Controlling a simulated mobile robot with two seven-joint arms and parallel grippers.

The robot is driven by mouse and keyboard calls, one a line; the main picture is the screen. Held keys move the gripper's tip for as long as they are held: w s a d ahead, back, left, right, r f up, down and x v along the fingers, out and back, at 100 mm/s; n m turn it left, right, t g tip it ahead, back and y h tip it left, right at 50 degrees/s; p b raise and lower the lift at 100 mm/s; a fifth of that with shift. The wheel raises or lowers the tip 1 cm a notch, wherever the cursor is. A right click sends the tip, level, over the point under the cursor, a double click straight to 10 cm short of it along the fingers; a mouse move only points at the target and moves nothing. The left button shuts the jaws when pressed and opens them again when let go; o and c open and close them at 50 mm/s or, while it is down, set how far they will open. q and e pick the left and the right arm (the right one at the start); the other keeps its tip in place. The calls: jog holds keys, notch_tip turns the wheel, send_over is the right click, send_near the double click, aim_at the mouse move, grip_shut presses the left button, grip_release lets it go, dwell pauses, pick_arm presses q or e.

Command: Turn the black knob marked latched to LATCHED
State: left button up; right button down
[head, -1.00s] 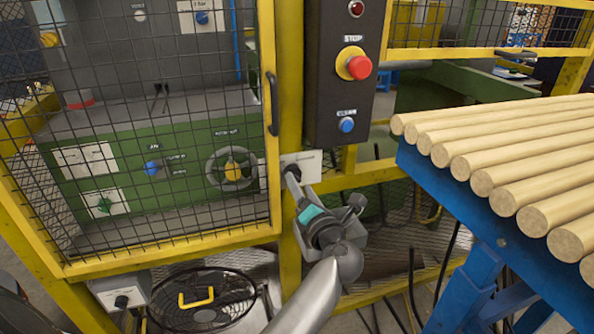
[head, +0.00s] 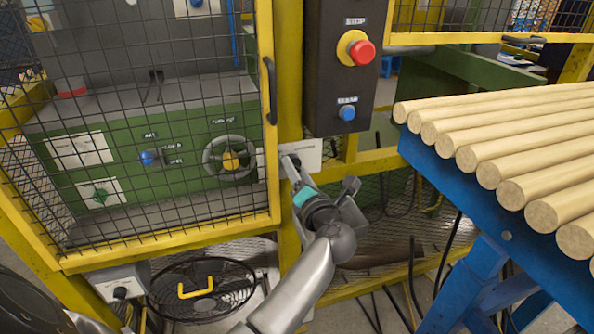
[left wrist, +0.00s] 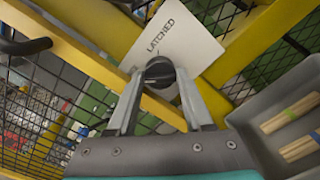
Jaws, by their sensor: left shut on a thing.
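The black knob (left wrist: 159,72) sits on a white plate (left wrist: 180,38) marked LATCHED, seen in the left wrist view. In the head view the plate (head: 308,156) is fixed to the yellow post beside the mesh door, and the knob is mostly hidden behind my gripper. My left gripper (left wrist: 160,88) is shut on the knob, one finger on each side of it; it also shows in the head view (head: 292,170). The knob's pointer is hard to make out. My right gripper is not in view.
A yellow-framed mesh door (head: 267,130) with a dark handle stands left of the plate. A dark control box (head: 338,100) with a red button is above. A blue rack (head: 450,190) with wooden rods stands close on the right.

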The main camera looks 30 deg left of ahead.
pick_arm(q)
grip_shut()
